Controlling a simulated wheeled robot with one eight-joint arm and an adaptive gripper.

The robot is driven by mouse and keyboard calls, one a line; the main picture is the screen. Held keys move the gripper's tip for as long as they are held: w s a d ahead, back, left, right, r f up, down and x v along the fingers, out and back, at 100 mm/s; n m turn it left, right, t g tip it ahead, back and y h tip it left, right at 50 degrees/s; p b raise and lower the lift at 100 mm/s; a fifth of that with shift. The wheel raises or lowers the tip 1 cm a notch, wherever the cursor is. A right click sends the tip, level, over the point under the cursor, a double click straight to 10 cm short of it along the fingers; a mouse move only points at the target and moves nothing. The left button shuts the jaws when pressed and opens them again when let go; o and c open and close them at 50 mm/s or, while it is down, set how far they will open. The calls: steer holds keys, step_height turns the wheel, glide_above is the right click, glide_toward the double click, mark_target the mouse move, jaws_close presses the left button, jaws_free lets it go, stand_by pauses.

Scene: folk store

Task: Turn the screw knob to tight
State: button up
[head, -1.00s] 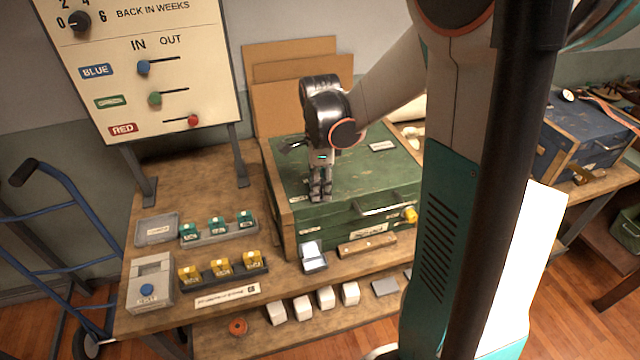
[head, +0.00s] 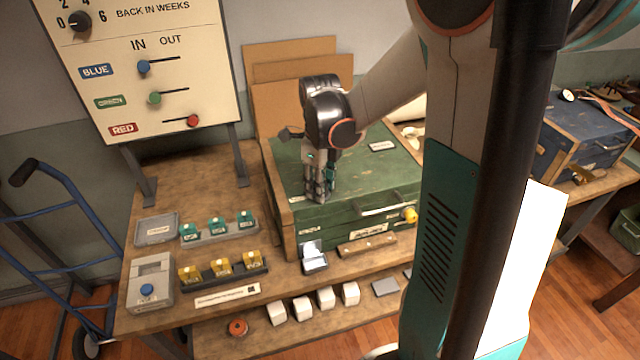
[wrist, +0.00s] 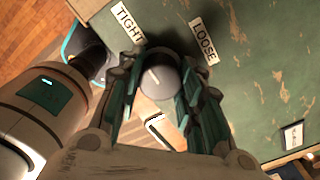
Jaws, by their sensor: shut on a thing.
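The screw knob (wrist: 160,80) is a round grey knob on the green chest. My gripper (head: 319,196) points down over the chest's front left top; its fingers also show in the wrist view (wrist: 160,88), shut around the knob on both sides. The label TIGHT (wrist: 129,22) lies above left of the knob, and the label LOOSE (wrist: 204,40) lies above right. My fingers hide the knob in the head view. I cannot read any pointer on the knob.
The green chest (head: 345,222) has a front handle and a yellow knob (head: 410,215). A slider board (head: 150,85) stands at the left behind trays of teal and yellow blocks. A small white-topped item (head: 313,257) sits before the chest. A blue hand truck (head: 60,240) stands left.

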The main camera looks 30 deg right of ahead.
stand_by(0.3)
steer(key=o, duration=1.1)
steer(key=shift+c, duration=0.2)
step_height(320, 180, up, 12)
